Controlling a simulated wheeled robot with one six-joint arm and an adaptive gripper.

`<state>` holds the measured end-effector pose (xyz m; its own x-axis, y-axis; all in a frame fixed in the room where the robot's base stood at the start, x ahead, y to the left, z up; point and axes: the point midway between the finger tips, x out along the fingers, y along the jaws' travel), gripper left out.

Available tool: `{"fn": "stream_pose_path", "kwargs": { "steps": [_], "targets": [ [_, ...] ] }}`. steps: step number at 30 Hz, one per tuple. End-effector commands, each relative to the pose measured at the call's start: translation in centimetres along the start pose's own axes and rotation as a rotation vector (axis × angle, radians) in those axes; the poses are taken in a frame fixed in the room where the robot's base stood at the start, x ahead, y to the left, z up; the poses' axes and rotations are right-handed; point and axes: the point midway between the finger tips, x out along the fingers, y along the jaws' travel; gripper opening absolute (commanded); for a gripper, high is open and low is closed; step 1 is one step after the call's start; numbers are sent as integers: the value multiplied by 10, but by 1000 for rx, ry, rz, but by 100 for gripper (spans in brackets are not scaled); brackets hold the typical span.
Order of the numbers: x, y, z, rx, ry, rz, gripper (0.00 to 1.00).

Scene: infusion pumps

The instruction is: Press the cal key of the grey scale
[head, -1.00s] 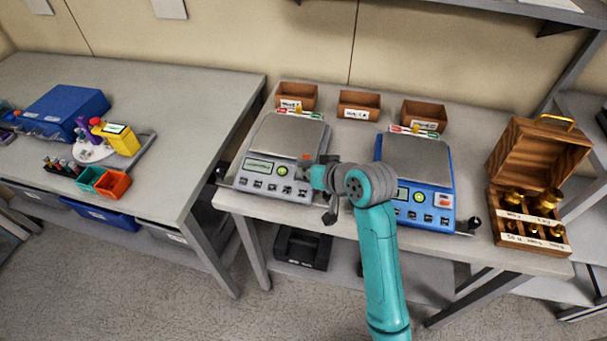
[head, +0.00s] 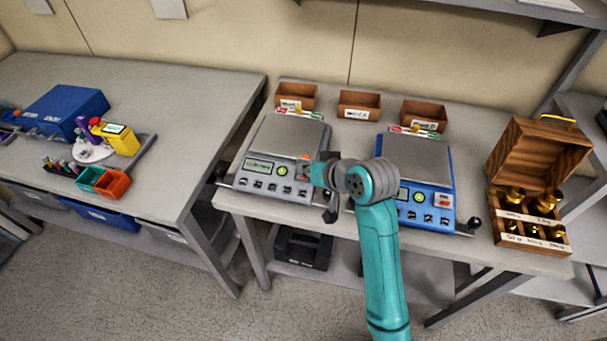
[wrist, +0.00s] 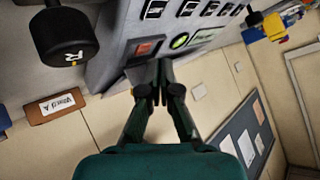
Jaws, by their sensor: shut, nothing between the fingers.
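The grey scale (head: 256,184) stands on the left of the bench, with a metal pan, a display (head: 259,166), a green round key (head: 282,170) and a row of small dark keys along its front. The key lettering is too small to read, so I cannot tell which is the cal key. My gripper (wrist: 152,72) is shut and empty at the right part of this panel. In the wrist view its fingertips are close by an orange-red key (wrist: 147,48); I cannot tell whether they touch the panel. My wrist hides the scale's front right corner in the head view.
A blue scale (head: 432,208) stands to the right, partly behind my arm. Three brown bins (head: 359,106) line the back. A wooden weight box (head: 530,225) is open at the far right. A left table holds a blue case (head: 68,108) and orange bin (head: 113,184).

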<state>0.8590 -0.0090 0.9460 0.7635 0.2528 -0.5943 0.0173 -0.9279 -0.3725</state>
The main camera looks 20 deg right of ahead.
Motion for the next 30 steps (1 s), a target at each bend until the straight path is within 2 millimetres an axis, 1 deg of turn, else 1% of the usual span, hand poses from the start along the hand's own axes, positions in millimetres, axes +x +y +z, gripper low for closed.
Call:
{"fn": "stream_pose_path", "kwargs": {
  "steps": [4, 18, 22, 30],
  "targets": [
    [-4, -4, -4, -1, 1, -1, 0],
    [-31, -23, -23, -1, 1, -1, 0],
    [-35, -26, -25, -1, 0, -1, 0],
    [-35, -26, -25, 0, 0, 0, 0]
  ]
}}
